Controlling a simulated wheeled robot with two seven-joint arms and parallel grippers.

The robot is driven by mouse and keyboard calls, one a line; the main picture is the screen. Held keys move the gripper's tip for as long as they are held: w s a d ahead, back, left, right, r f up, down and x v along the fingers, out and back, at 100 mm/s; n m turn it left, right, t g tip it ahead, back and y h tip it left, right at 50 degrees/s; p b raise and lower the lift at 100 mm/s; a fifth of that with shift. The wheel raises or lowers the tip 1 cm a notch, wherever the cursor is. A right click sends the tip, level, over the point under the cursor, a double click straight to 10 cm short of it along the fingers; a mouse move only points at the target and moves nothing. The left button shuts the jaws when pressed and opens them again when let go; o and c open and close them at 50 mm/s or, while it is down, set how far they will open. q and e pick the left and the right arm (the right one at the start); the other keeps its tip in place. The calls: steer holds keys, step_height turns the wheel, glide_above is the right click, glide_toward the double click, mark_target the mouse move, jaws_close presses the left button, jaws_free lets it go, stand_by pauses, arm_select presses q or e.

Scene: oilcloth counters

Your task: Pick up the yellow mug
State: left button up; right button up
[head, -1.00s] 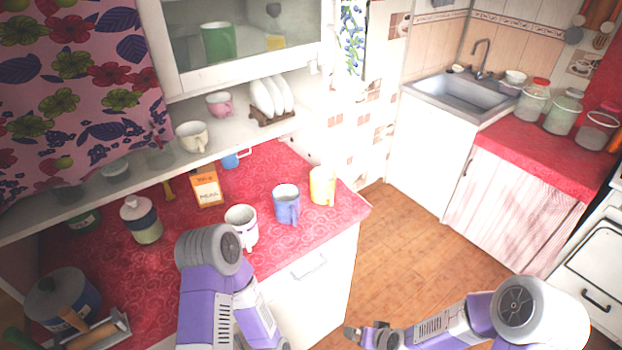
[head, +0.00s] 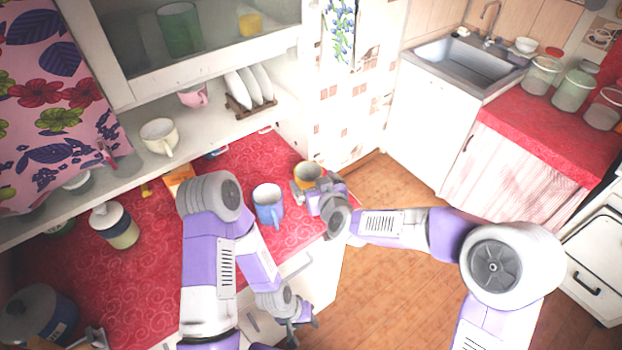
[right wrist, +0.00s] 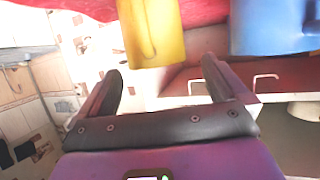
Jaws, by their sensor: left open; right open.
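The yellow mug (head: 308,171) stands near the right corner of the red counter (head: 245,158), partly hidden by my right gripper (head: 312,193). In the right wrist view the yellow mug (right wrist: 152,32) shows just beyond the fingertips, roughly in line with the gap between them. My right gripper (right wrist: 165,70) is open with nothing between its fingers. My left gripper (head: 302,322) is open and empty, low in front of the counter's cabinet and away from the mug.
A blue mug (head: 268,203) stands close left of the yellow mug and shows in the right wrist view (right wrist: 272,25). A lidded jar (head: 115,225) and an orange box (head: 179,180) are further left. A shelf (head: 220,126) with cups overhangs the back.

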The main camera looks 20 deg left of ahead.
mark_target(304, 167)
steer(key=shift+x, duration=2.65)
steer(key=shift+w+d+r, duration=0.15)
steer(key=shift+c, duration=0.5)
steer(key=c, duration=1)
